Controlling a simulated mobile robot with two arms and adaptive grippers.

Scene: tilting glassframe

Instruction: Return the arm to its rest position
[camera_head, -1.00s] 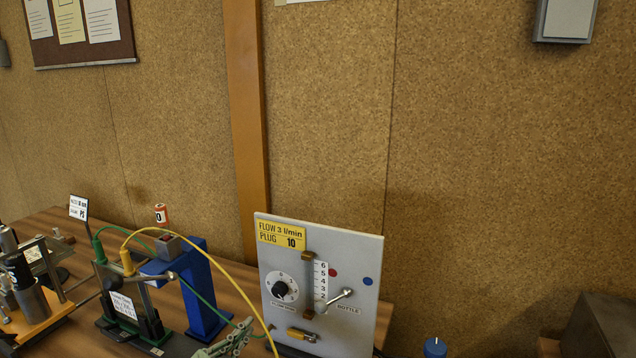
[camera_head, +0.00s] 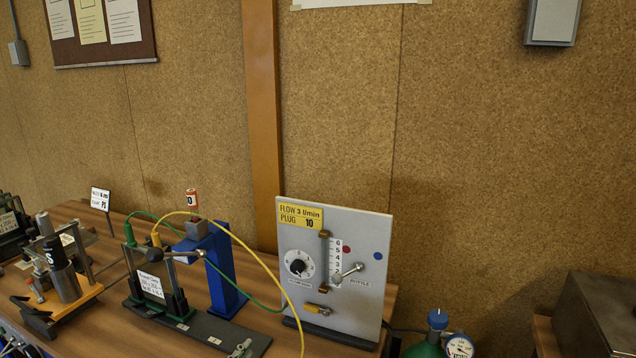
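Nothing held shows. My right gripper and arm are not in view.
A flow panel (camera_head: 370,225) with a dial and lever stands right of the blue stand (camera_head: 222,285). Yellow and green cables run from the upright frame (camera_head: 151,283). A green bottle with gauge (camera_head: 459,346) and a dark box (camera_head: 600,310) are at right.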

